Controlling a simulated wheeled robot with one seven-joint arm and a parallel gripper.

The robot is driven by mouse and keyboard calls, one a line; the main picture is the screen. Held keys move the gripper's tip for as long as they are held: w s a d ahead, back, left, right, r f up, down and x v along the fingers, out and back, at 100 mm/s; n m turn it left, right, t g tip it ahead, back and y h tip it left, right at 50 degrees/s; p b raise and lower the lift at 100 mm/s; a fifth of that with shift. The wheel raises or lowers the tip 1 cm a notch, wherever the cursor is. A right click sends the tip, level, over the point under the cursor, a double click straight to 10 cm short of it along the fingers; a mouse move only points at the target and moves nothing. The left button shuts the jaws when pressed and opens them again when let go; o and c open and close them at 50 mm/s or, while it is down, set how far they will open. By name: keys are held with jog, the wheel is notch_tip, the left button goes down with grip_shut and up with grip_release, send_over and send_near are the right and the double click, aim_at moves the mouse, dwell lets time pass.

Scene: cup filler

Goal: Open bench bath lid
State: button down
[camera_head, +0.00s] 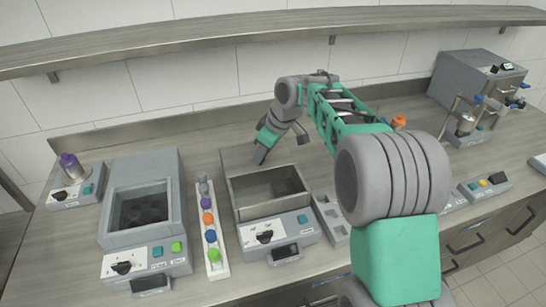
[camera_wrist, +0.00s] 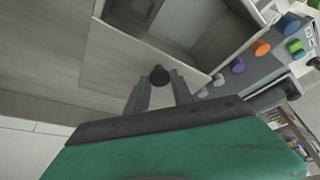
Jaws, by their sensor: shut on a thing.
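The bench bath (camera_head: 242,212) is a grey box with an open basin, a dial and a small screen on its front. It also shows in the wrist view (camera_wrist: 228,50), with its inside uncovered. A flat pale panel (camera_wrist: 120,62), apparently its lid, reaches from the basin edge toward my fingers. A dark round knob (camera_wrist: 159,74) sits between my fingertips at that panel's edge. My gripper (camera_head: 259,158) is behind the bath, pointing down, and is shut on the knob; it also shows in the wrist view (camera_wrist: 160,86).
A white rack (camera_head: 216,268) with several coloured knobs stands just left of the bath. A larger grey device (camera_head: 114,240) with a dark well is farther left. A grey tray (camera_head: 325,212) stands right of the bath. A shelf (camera_head: 200,42) runs along the wall above.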

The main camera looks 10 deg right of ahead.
jog(key=shift+w+r, duration=0.1)
jog(key=shift+w, duration=0.2)
jog(key=c, duration=1.1)
grip_release()
jog(key=shift+s, duration=0.1)
jog(key=v, duration=0.7)
jog(key=shift+r, duration=0.3)
jog(key=shift+s+d, duration=0.1)
